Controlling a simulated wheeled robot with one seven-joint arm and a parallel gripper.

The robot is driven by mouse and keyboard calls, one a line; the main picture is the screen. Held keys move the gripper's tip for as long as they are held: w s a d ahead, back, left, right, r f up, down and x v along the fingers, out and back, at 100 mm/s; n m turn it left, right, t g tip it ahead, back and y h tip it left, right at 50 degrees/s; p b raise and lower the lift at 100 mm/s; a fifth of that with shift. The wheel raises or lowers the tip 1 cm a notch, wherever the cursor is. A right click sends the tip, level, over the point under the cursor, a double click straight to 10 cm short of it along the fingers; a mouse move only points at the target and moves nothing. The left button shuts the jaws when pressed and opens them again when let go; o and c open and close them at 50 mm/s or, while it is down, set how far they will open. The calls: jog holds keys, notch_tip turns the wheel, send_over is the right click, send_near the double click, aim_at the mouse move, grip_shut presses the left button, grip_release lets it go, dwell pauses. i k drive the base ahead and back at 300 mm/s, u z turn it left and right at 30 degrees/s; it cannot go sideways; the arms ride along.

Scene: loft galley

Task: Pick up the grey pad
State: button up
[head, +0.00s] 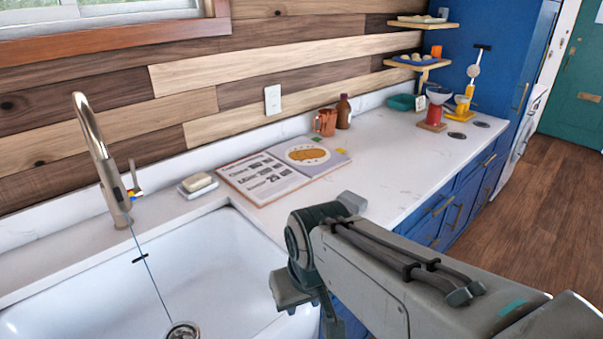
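Two small, flat, dark grey round pads lie on the white counter near its far right end. One grey pad (457,135) is closer to me, and the other grey pad (482,124) is slightly behind it to the right. I cannot tell which of them is the task's pad. My arm reaches in from the lower right. Its end, with my gripper (300,292), hangs at the counter's front edge by the sink, far from both pads. The fingers are not clear enough to show whether they are open or shut. I see nothing held.
A white sink (225,250) with a tall faucet (102,155) is at left. An open book (262,178), a sponge on a dish (197,190), a copper mug (325,122) and a brown bottle (343,112) stand on the counter. The middle counter is clear.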

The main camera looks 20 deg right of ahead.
aim_at(356, 205)
jog(key=z, duration=1.1)
jog(key=i, duration=0.25)
jog(key=u, duration=0.3)
